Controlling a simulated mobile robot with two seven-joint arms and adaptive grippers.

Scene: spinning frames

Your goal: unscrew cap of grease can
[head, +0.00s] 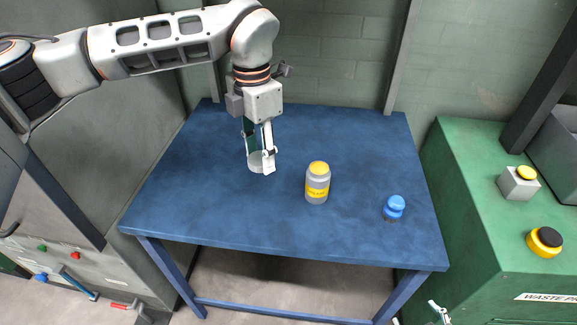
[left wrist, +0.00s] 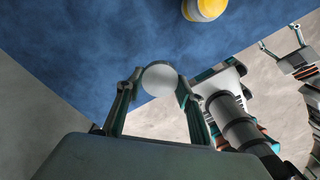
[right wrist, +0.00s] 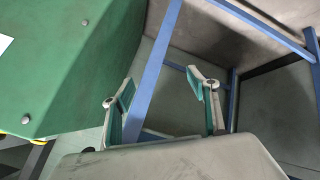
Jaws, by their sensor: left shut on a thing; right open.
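A grey can with a yellow cap and yellow label (head: 317,183) stands upright on the blue table; its label text is too small to read. Its yellow top also shows at the top edge of the left wrist view (left wrist: 205,8). My left gripper (head: 262,156) points down to the left of this can, apart from it. It is shut on a white round thing (head: 255,162), low over or on the table. In the left wrist view the thing's pale round top (left wrist: 160,78) sits between the fingertips. My right gripper (right wrist: 162,96) is open and empty, off the table's front right side.
A small blue knobbed object (head: 394,205) stands at the table's right. The blue table (head: 240,225) is otherwise clear. A green cabinet (head: 470,190) at the right carries a grey box with a yellow button (head: 519,184) and a black-and-yellow round button (head: 544,242).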

